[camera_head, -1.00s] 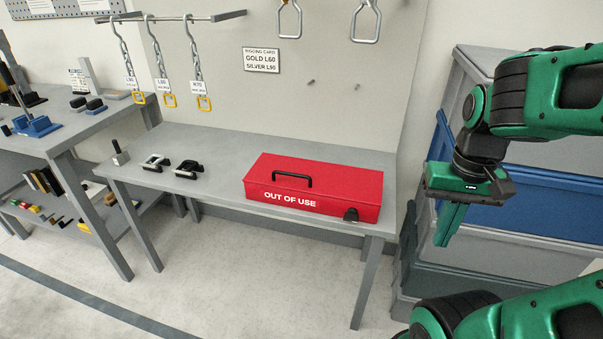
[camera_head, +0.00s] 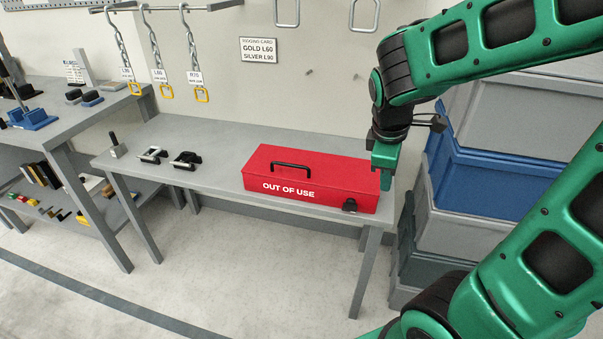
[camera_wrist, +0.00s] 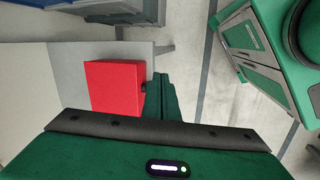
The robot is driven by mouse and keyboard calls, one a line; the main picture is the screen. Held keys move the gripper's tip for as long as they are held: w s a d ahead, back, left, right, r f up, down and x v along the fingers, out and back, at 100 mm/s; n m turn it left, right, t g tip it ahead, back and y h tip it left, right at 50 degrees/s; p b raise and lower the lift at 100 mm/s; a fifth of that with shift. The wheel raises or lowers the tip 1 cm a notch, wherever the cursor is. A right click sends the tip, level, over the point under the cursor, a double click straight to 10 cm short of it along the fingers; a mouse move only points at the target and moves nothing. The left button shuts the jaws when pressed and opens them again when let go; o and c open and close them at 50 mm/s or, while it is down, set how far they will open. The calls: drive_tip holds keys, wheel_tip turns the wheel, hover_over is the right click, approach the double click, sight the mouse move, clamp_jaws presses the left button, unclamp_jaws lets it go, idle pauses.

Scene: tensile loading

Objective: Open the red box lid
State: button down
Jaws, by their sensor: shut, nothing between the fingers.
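The red box (camera_head: 311,180) is closed and sits on the grey bench near its right end. Its lid has a black handle (camera_head: 290,167), and its front reads "OUT OF USE". In the wrist view the red box (camera_wrist: 113,88) lies just left of my shut fingers (camera_wrist: 160,97), which partly cover the latch side.
The grey bench (camera_head: 215,152) also holds two small clamp-like parts (camera_head: 184,160) left of the box. Stacked grey and blue crates (camera_head: 490,180) stand right of the bench. Chains (camera_head: 157,60) and a rigging card (camera_head: 258,50) hang behind. The floor in front is clear.

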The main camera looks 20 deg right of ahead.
drive_tip(key=w+a+f+n+t+h, duration=0.1)
drive_tip(key=w+a+n+t, duration=0.1)
drive_tip(key=w+a+n, duration=0.55)
drive_tip(key=n+t, duration=0.2)
drive_tip(key=n, duration=1)
approach(305, 177)
drive_tip(key=shift+h, duration=0.3)
drive_tip(key=x, duration=0.5)
drive_tip(key=shift+a+f, duration=0.1)
drive_tip(key=shift+a, duration=0.1)
